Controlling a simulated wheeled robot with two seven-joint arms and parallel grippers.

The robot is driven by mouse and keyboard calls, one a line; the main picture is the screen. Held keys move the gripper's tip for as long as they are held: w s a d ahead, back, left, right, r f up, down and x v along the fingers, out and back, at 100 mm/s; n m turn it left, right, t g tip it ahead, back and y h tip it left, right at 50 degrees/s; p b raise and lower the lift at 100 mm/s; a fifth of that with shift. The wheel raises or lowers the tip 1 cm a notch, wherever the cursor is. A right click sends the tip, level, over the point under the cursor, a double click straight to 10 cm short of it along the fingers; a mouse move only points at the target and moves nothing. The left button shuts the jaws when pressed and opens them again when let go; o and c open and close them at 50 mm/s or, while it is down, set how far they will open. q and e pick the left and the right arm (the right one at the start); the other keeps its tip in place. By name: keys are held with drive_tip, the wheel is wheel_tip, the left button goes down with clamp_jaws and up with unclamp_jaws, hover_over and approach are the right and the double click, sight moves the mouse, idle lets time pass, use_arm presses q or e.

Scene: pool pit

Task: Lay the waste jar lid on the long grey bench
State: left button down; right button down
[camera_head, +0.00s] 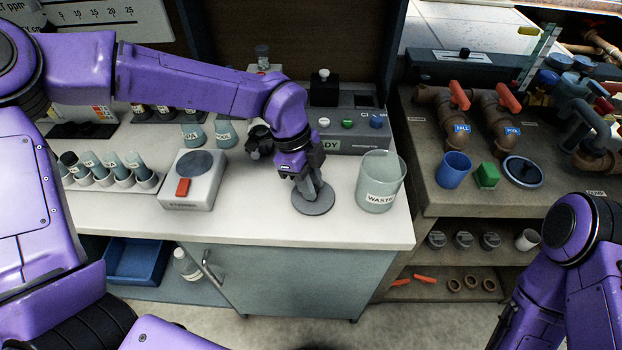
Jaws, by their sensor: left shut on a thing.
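The waste jar lid is a flat, dark grey disc (314,203) with a knob on top. My left gripper (308,188) points down and is shut on the lid's knob. The lid is level, at or just above the pale top of the long grey bench (270,228), near its front edge; I cannot tell whether it touches. The waste jar (381,184), clear and labelled WASTE, stands open just right of the lid. My right arm shows at the lower right, but its gripper is out of view.
A white device with a red switch (191,180) stands left of the lid. Behind it are flasks (225,134) and a grey instrument (350,130). A rack of tubes (110,172) is at far left. Another bench at right holds pipes, a blue cup (453,170) and a green block (487,176).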

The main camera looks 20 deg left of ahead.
use_arm(q)
drive_tip(key=shift+s+f, duration=0.1)
drive_tip(key=shift+f, duration=0.05)
drive_tip(key=c, duration=0.9)
unclamp_jaws()
drive_tip(key=shift+r, duration=0.4)
drive_tip(key=b+v, duration=0.1)
drive_tip(key=v, duration=1)
drive_tip(key=shift+r, duration=0.35)
drive_tip(key=shift+a, duration=0.15)
